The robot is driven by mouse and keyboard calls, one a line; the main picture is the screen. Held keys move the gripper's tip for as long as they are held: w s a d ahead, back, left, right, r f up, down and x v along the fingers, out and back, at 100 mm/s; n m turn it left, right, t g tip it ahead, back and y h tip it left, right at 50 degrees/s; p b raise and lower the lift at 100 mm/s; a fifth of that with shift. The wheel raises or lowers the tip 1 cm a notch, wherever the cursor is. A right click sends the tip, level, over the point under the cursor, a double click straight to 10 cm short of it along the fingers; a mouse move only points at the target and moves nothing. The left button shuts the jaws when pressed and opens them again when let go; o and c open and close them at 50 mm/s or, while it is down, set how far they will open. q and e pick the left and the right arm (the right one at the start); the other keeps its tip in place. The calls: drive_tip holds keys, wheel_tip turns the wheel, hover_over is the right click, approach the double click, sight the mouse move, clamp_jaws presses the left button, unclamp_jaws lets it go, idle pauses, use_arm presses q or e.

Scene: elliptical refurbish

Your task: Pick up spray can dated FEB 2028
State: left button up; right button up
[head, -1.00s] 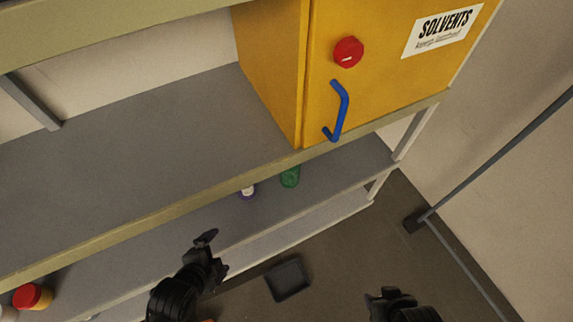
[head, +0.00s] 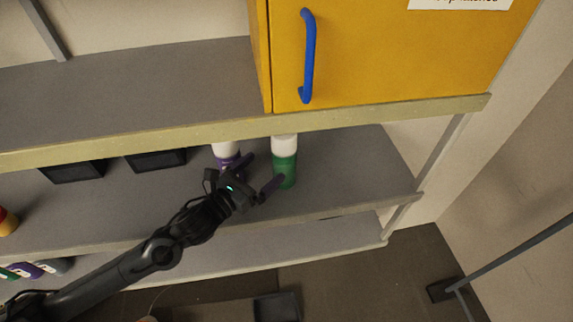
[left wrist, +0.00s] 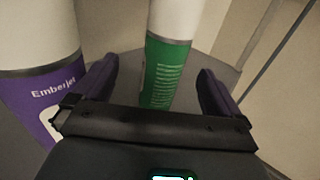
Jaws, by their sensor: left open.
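Two cans stand upright on the middle shelf in the head view: a purple and white one (head: 226,155) and a green and white one (head: 285,150). My left gripper (head: 262,172) is open at the cans, its fingers pointing toward the green one. In the left wrist view the green can (left wrist: 165,70) stands between and beyond the open fingers (left wrist: 158,85). The purple can (left wrist: 40,100), reading "Emberjet", is close outside the left finger. No date is readable on either can. My right gripper is not in view.
A yellow cabinet (head: 375,55) with a blue handle (head: 308,55) stands on the upper shelf, whose front edge (head: 200,130) overhangs the cans. Black bins (head: 155,160) sit left on the middle shelf (head: 350,165). More cans (head: 28,270) lie lower left.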

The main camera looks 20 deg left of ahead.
sight(275, 161)
use_arm(q)
drive_tip(key=p+x, duration=0.1)
drive_tip(key=x, duration=0.3)
drive_tip(key=shift+w+d+r, duration=0.1)
drive_tip(key=shift+d, duration=0.1)
drive_tip(key=shift+w+d, duration=0.2)
drive_tip(key=shift+w, duration=0.1)
drive_tip(key=p+x, duration=0.1)
drive_tip(key=x, duration=0.3)
drive_tip(key=shift+s+d+r+p, duration=0.1)
drive_tip(key=shift+d+p, duration=0.15)
drive_tip(key=shift+p, duration=0.1)
drive_tip(key=shift+w+d, duration=0.15)
drive_tip(key=shift+w, duration=0.3)
drive_tip(key=shift+c, duration=0.5)
drive_tip(key=c, duration=1.2)
drive_tip(key=shift+c, duration=0.5)
